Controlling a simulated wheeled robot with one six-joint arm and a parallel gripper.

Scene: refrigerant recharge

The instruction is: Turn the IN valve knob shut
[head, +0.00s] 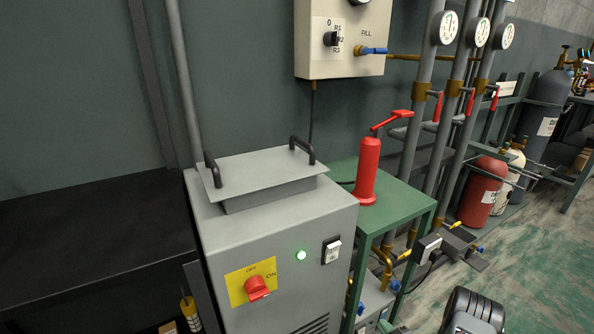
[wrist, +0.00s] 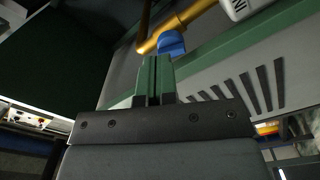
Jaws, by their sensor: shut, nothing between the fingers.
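In the wrist view, a blue valve knob (wrist: 172,43) sits on a brass pipe (wrist: 192,17). A white label (wrist: 240,8) beside it reads IN, upside down in the picture. My gripper (wrist: 155,62) points at the knob with its two green fingers shut together and nothing between them. The fingertips are just below the knob in the picture and overlap its lower edge; I cannot tell whether they touch it. In the head view, small blue knobs (head: 394,285) show low beside the grey machine, but I cannot tell which is IN. The fingers are not visible there.
The grey machine (head: 290,240) with a red switch stands in front. A green table (head: 403,200) with a red cylinder (head: 367,172) stands beside it, close to the pipes. A green bar (wrist: 245,45) runs close behind the knob. Open floor lies at the right.

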